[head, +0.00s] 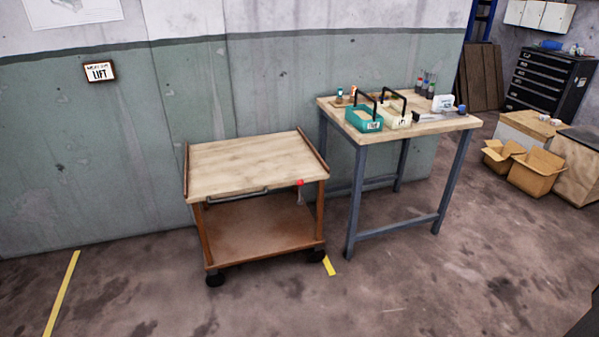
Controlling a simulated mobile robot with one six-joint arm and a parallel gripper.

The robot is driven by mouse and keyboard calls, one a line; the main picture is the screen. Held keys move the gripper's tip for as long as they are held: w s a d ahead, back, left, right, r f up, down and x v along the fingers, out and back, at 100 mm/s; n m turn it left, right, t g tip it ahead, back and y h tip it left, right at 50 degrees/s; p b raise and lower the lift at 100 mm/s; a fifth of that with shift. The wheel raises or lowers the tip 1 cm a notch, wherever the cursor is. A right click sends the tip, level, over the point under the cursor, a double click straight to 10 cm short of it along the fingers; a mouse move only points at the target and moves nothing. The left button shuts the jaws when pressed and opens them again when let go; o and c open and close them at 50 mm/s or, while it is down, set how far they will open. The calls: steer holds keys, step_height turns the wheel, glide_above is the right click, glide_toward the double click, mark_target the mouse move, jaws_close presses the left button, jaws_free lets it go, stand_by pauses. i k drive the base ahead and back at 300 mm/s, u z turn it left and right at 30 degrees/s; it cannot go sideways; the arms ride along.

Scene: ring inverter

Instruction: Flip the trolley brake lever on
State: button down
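The trolley (245,165) stands against the green wall, left of the workbench. It has a pale wooden top, a brown lower shelf (258,228) and black wheels. A small red piece (300,183), which looks like the brake lever, sits at the front right corner just under the top, with a short grey part below it. It is too small to tell which way it is set. A dark bar (237,196) runs along the front edge. My gripper is not in view.
A workbench (445,127) right of the trolley carries a teal caddy (364,121), a cream caddy (396,121) and small items. Open cardboard boxes (535,172) and a black drawer cabinet (548,82) are at right. The floor in front is clear, with yellow lines (62,292).

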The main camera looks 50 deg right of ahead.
mark_target(301, 182)
steer(key=u, duration=0.05)
steer(key=i, duration=1)
